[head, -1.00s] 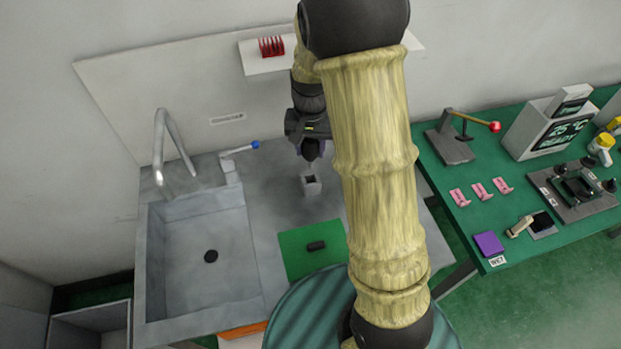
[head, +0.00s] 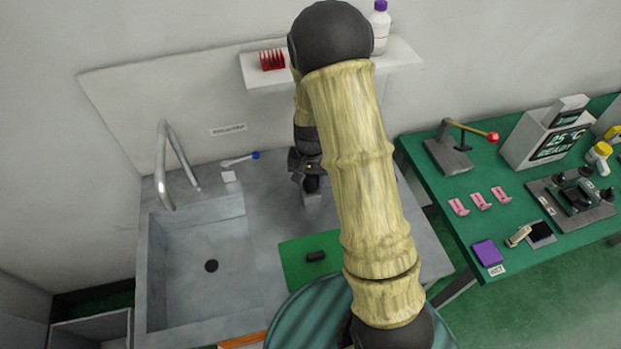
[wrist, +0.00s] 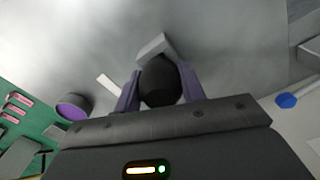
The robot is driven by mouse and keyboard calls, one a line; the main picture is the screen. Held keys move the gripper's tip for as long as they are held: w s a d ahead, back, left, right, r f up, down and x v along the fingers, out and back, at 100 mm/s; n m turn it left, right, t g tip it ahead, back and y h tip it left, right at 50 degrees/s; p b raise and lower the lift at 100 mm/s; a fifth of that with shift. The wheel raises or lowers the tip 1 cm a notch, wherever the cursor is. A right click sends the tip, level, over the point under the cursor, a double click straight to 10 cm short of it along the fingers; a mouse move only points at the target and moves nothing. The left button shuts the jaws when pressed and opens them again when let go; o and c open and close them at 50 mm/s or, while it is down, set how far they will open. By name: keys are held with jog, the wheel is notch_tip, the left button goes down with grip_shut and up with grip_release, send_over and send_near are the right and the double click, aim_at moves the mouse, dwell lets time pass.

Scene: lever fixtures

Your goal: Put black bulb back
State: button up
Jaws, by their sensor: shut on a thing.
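My gripper (head: 311,182) is low over the grey counter, shut on the black bulb. In the wrist view the bulb (wrist: 160,84) sits between the two purple-grey fingers of my gripper (wrist: 158,76). A small grey square holder (head: 312,200) stands on the counter directly under the gripper. It also shows in the wrist view (wrist: 152,46), just beyond the bulb and partly covered by it. I cannot tell whether the bulb's lower end is inside the holder. My arm hides part of the counter to the right.
A sink with a tap (head: 166,165) lies left. A blue-tipped lever (head: 240,160) is behind it. A green mat (head: 293,250) with a black piece (head: 316,256) lies in front. A shelf (head: 400,52) is above, holding a white bottle (head: 379,28). A green table (head: 455,215) with fixtures stands right.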

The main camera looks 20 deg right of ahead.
jog(key=shift+f, duration=0.1)
jog(key=o, duration=0.7)
notch_tip(320, 180, up, 12)
jog(key=shift+r+b, duration=0.2)
jog(key=shift+b, duration=0.25)
dwell(0.5)
